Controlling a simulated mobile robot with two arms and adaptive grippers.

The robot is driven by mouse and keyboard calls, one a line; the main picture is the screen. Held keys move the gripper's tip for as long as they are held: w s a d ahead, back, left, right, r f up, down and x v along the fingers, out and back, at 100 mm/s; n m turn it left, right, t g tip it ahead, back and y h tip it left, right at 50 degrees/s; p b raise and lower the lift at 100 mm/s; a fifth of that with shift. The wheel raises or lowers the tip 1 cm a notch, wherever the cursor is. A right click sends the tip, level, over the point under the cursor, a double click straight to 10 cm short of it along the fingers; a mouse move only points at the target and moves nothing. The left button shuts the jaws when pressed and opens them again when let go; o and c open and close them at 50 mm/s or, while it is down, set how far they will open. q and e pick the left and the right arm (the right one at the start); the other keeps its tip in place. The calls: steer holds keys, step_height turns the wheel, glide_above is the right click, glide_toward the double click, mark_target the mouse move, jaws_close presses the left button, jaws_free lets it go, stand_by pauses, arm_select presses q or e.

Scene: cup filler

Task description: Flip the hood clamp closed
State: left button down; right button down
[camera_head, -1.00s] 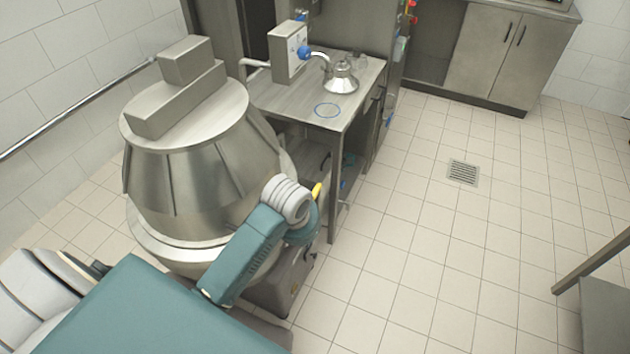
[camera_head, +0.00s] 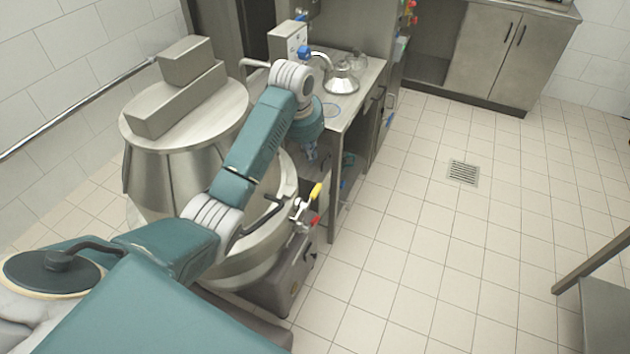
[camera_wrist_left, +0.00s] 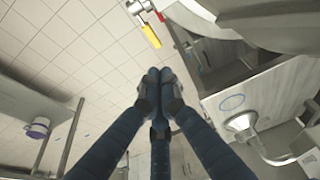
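The hood clamp, a small metal clamp (camera_head: 301,208) with yellow and red handle ends, sits on the right side of the large steel machine with the conical hood (camera_head: 190,120). Its yellow handle (camera_head: 316,191) points up and right. The clamp also shows at the top of the left wrist view, with its yellow handle (camera_wrist_left: 151,36). My left gripper (camera_head: 311,155) is above the clamp and apart from it, its fingers hanging downward. In the left wrist view its dark fingers (camera_wrist_left: 160,76) meet at the tips with nothing between them. My right gripper is out of view.
A steel table (camera_head: 368,80) with a kettle-like steel vessel (camera_head: 341,78) and a control box (camera_head: 288,40) stands behind the clamp. A dark grey base (camera_head: 290,280) lies below it. The tiled floor (camera_head: 430,250) to the right is free.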

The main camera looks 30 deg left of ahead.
mark_target(316, 186)
arm_select(q)
steer(key=x, duration=0.4)
steer(key=p+x, duration=0.1)
steer(key=x, duration=0.3)
steer(key=s+x, duration=0.1)
steer(key=x, duration=0.4)
steer(key=shift+f+p, duration=0.15)
steer(key=shift+p, duration=0.2)
steer(key=shift+f, duration=0.45)
